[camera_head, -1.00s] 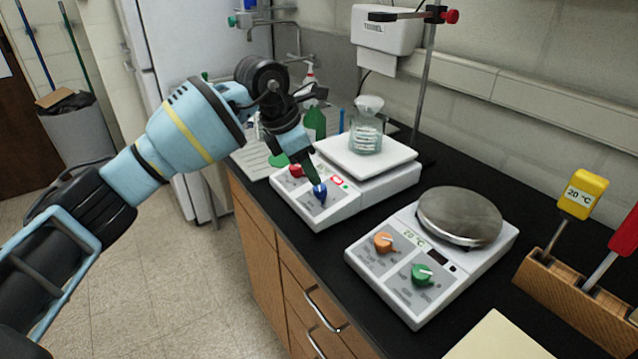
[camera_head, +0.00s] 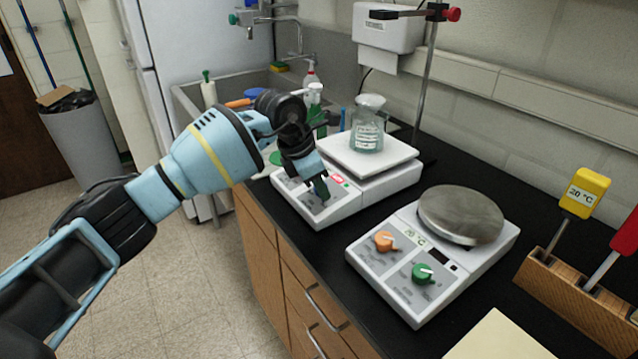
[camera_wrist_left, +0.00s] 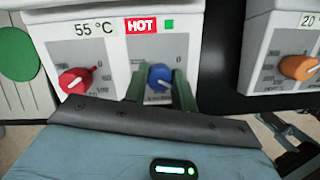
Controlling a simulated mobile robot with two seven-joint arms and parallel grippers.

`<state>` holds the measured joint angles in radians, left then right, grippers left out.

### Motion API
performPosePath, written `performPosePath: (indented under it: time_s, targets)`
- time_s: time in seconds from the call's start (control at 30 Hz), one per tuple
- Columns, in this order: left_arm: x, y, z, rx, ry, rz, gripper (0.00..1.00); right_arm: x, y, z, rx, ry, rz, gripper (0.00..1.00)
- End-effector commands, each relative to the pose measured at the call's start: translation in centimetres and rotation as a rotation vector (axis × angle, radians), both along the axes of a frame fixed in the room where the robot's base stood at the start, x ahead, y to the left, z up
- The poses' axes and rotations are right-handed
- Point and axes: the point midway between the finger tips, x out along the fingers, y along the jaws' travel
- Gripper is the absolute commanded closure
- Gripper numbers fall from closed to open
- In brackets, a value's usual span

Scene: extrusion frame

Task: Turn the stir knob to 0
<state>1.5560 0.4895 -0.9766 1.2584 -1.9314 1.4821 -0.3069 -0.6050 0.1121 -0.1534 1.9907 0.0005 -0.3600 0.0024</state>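The far white hot plate (camera_head: 345,208) has a red knob (camera_wrist_left: 76,80) and a blue knob (camera_wrist_left: 159,76) on its front panel in the left wrist view. Its panel shows 55 °C, a red HOT sign (camera_wrist_left: 141,26) and a green light. My left gripper (camera_head: 317,189) is at this panel. Its two green fingers stand apart, one on each side of the blue knob; I cannot tell whether they touch it. In the head view the gripper hides both knobs. My right gripper is not in view.
A glass flask (camera_head: 367,128) stands on the far hot plate. The near hot plate (camera_head: 415,295), marked 20 °C, has orange (camera_head: 384,241) and green (camera_head: 422,273) knobs. A wooden rack (camera_head: 575,300) is at right. A metal stand (camera_head: 427,75) rises behind.

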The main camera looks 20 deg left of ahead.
Motion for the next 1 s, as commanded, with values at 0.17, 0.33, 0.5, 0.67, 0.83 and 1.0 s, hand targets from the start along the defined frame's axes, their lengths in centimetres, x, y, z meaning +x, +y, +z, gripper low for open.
performPosePath:
  time_s: [0.17,0.33,0.5,0.67,0.83,1.0]
  targets:
    - [0.0,0.0,0.0,-0.001,0.001,0.0,0.96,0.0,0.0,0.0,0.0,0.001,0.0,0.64]
    - [0.0,0.0,0.1,-0.002,0.001,0.008,0.96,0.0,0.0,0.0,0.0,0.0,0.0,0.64]
    - [0.0,0.0,0.3,-0.008,0.004,0.052,0.96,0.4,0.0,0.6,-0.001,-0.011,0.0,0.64]
    - [0.0,0.0,0.6,-0.024,0.014,0.143,0.96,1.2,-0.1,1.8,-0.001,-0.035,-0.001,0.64]
    - [-0.1,0.0,0.8,-0.048,0.029,0.282,0.96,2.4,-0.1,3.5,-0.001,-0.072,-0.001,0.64]
    - [-0.1,-0.1,0.9,-0.076,0.05,0.44,0.96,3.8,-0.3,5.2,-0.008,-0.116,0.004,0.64]
